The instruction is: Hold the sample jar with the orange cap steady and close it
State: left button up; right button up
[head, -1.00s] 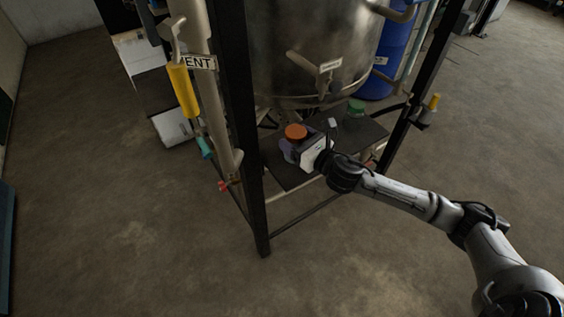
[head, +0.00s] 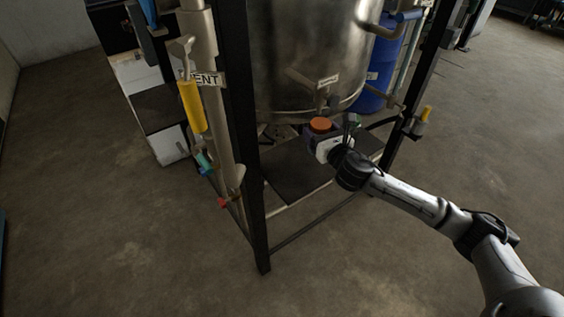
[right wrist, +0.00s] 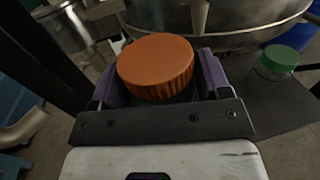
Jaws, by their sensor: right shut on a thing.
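The orange-capped sample jar (head: 320,124) is near the tank's underside, over the back of a dark shelf, and appears raised off it. My right gripper (head: 322,139) is shut on it. In the right wrist view the ribbed orange cap (right wrist: 156,66) sits on top, between purple finger pads on either side. The jar's body is mostly hidden by the gripper, and I cannot tell whether the cap is tight. My left gripper is not in view.
The dark shelf (head: 300,178) has bare room at the front. A green-capped jar (right wrist: 276,62) stands on it, to the right in the right wrist view. A steel tank (head: 300,60) hangs close above. Black frame posts (head: 250,180) stand at the sides.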

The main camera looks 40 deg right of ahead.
jog(key=w+a+f+b, duration=0.3)
jog(key=w+a+f, duration=0.3)
jog(key=w, duration=0.3)
jog(key=shift+a+f, duration=0.2)
jog(key=shift+a, duration=0.05)
notch_tip(320, 180, down, 4)
jog(key=shift+r+b, duration=0.2)
jog(key=shift+b, duration=0.85)
jog(key=shift+f, duration=0.35)
jog(key=shift+r, duration=0.1)
